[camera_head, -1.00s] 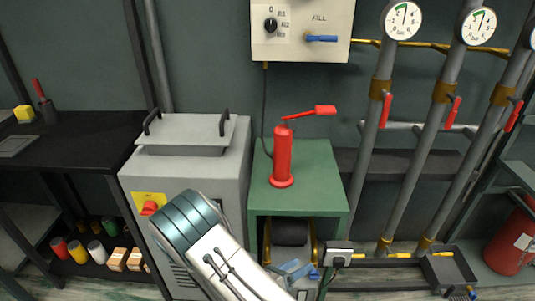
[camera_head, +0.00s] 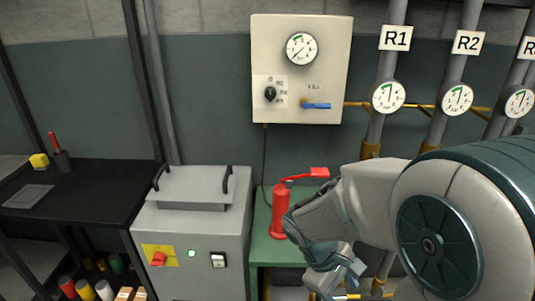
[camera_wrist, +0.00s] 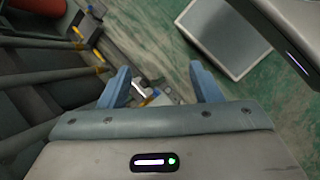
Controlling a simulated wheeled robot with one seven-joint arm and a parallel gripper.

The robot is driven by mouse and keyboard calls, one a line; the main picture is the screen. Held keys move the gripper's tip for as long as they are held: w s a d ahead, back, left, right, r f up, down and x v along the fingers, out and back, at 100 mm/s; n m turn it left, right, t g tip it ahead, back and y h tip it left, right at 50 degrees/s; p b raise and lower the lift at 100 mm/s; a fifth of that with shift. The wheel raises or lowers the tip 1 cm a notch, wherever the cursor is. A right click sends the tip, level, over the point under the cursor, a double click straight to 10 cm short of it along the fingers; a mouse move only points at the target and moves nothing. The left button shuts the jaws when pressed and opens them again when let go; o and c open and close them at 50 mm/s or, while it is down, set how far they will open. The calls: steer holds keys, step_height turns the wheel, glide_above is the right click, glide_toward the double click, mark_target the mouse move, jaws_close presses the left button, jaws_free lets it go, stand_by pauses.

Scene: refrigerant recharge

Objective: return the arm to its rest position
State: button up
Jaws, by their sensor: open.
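My gripper (camera_head: 345,278) is at the lower middle of the head view, in front of the green stand (camera_head: 261,236), pointing down and to the right. In the wrist view its two blue fingers (camera_wrist: 162,90) stand apart with nothing held between them. Beyond them lie the floor and some small parts, too small to name. My arm fills the lower right of the head view and hides the lower pipes and part of the stand.
A red hand pump (camera_head: 280,212) stands on the green stand. A grey cabinet (camera_head: 195,245) with a red switch and lit green lamp is to its left, then a black bench (camera_head: 90,205). A control panel (camera_head: 301,70) and gauged pipes (camera_head: 388,97) are on the wall.

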steer(key=s+r+m+t+y+p, duration=0.1)
steer(key=r+m+t+y+p, duration=0.1)
steer(key=r, duration=0.6)
steer(key=s+a+r+m+t+y+p, duration=0.1)
steer(key=s+r+m+t+y+p, duration=0.1)
steer(key=r+m, duration=0.5)
steer(key=shift+s+r+t+y+p, duration=0.3)
steer(key=shift+r+y+p, duration=0.35)
steer(key=shift+p, duration=0.55)
steer(key=shift+f, duration=0.1)
steer(key=c, duration=0.4)
steer(key=shift+c, duration=0.4)
